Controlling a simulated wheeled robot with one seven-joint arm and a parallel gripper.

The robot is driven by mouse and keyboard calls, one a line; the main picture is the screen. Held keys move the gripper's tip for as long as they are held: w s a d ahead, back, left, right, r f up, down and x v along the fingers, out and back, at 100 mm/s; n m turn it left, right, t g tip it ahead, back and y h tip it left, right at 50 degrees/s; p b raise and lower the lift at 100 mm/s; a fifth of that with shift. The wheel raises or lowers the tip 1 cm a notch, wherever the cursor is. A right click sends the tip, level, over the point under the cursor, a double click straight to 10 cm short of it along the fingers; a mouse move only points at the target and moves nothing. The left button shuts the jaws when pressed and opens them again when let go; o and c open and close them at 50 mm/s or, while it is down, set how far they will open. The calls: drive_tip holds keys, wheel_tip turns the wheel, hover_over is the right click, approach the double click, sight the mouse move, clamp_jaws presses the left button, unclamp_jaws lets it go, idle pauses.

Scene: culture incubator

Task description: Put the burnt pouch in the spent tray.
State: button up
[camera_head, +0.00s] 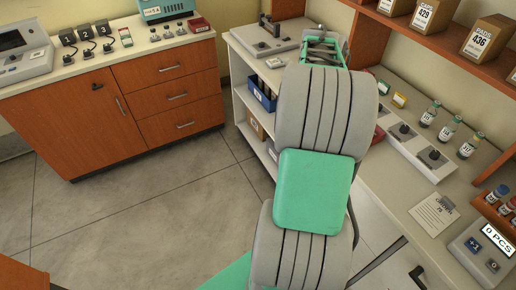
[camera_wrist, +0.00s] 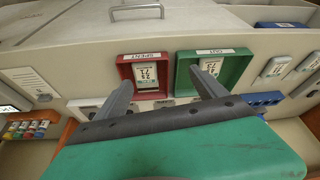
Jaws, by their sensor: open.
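In the wrist view a red tray (camera_wrist: 127,72) has an upside-down label that seems to read SPENT. A white labelled packet (camera_wrist: 146,76) lies in it. A green tray (camera_wrist: 243,72) stands to its right, with another white labelled packet (camera_wrist: 210,70) in it. I cannot tell whether either packet is the burnt pouch. My gripper (camera_wrist: 160,77) is open, with nothing seen between its fingers. Its fingers overlap the view of both trays; contact cannot be told. In the head view the green wrist end (camera_head: 322,48) shows beyond my arm, fingers unclear.
White devices (camera_wrist: 276,67) sit right of the green tray, with a blue rack (camera_wrist: 262,99) below. Colour-capped vials (camera_wrist: 24,128) stand at left. In the head view, shelf boxes (camera_head: 432,15) and a control panel (camera_head: 412,145) line the right side. The floor (camera_head: 150,205) is clear.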

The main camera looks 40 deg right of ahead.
drive_tip(key=w+a+r+n+t+y, duration=0.1)
drive_tip(key=w+a+r+n, duration=0.2)
drive_tip(key=a, duration=0.7)
drive_tip(key=w+a+n+t, duration=0.1)
drive_tip(key=w+a+n, duration=0.35)
drive_tip(key=a, duration=0.45)
drive_tip(key=s+a+n+y, duration=0.1)
drive_tip(key=s+a+n, duration=0.1)
drive_tip(key=a, duration=0.6)
drive_tip(key=s+a+f+n+t+y, duration=0.1)
drive_tip(key=s+a+n, duration=0.1)
drive_tip(key=a+n, duration=0.3)
drive_tip(key=s+a+f+n+y, duration=0.1)
drive_tip(key=s+a+n, duration=0.2)
drive_tip(key=a, duration=0.9)
drive_tip(key=shift+a+f+t, duration=0.15)
drive_tip(key=shift+a+t, duration=0.15)
drive_tip(key=shift+a, duration=0.1)
drive_tip(key=shift+n, duration=0.25)
drive_tip(key=shift+c, duration=0.3)
